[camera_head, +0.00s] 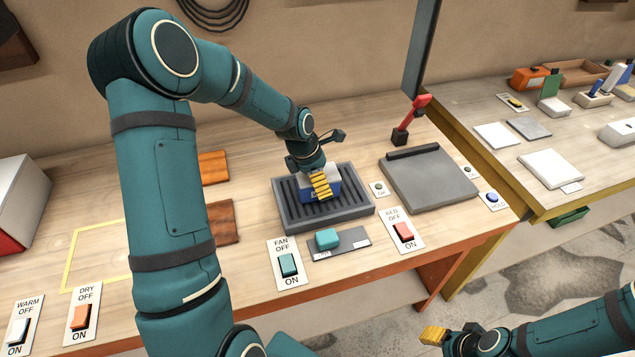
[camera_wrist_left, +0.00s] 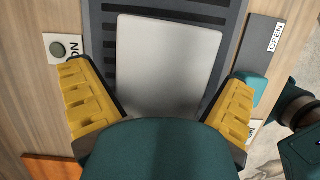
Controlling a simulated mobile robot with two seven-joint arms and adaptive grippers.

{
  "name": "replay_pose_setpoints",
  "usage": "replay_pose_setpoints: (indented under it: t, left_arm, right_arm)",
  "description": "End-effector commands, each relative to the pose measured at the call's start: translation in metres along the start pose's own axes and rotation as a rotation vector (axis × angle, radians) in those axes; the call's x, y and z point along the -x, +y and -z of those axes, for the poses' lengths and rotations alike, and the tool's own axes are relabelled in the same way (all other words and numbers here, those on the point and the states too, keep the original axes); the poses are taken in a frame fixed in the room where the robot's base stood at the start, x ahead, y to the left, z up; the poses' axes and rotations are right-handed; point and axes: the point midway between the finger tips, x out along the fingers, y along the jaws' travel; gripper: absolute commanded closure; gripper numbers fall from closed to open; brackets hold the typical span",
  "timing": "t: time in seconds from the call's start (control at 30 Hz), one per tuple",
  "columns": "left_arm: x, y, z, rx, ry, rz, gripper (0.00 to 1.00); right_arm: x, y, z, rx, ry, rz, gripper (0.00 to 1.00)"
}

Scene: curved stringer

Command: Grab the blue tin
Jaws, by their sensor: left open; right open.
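The blue tin (camera_head: 335,188) sits on a dark grey ribbed tray (camera_head: 287,218) on the workbench, partly hidden by my left gripper. Its sides are blue and its top is pale. My left gripper (camera_head: 320,184) is just above the tin, pointing down. In the left wrist view the tin's pale top (camera_wrist_left: 168,62) lies between the two spread yellow fingers. Gaps show between the top and the fingers, and I cannot tell how far down they reach. My right gripper (camera_head: 434,335) is at the lower right, off the bench front, and holds nothing visible.
Switch plates, with a fan switch (camera_head: 288,264) and a bed switch (camera_head: 403,232), line the bench front. A teal slider (camera_head: 327,239) is before the tray. A grey flat plate (camera_head: 432,178) and red lever (camera_head: 415,112) stand to the right. Wooden blocks (camera_head: 219,222) lie left.

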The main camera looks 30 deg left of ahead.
Motion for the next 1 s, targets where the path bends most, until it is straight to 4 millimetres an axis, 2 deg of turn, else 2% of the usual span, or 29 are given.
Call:
replay_pose_setpoints:
  t: [0.4,0.57,0.6,0.7,1.0]
  left_arm:
    - [-0.0046,-0.0001,0.0014,0.000,0.000,0.000,0.00]
    - [-0.0042,-0.0001,0.0015,0.000,0.000,0.000,0.56]
    - [-0.0043,-0.0002,0.0015,0.000,0.000,0.000,0.63]
    - [-0.0043,-0.0002,0.0016,0.001,0.001,0.001,0.69]
    - [-0.0040,0.0000,0.0013,0.000,0.000,0.000,0.69]
  right_arm:
    - [-0.0040,0.0015,-0.0002,0.000,0.000,0.000,0.53]
    - [-0.0035,0.0013,-0.0002,0.000,0.000,0.000,0.53]
    - [-0.0035,0.0013,-0.0002,0.000,0.000,0.000,0.53]
    - [-0.0035,0.0013,-0.0002,0.000,0.000,0.000,0.53]
    - [-0.0035,0.0013,-0.0001,0.000,0.000,0.000,0.53]
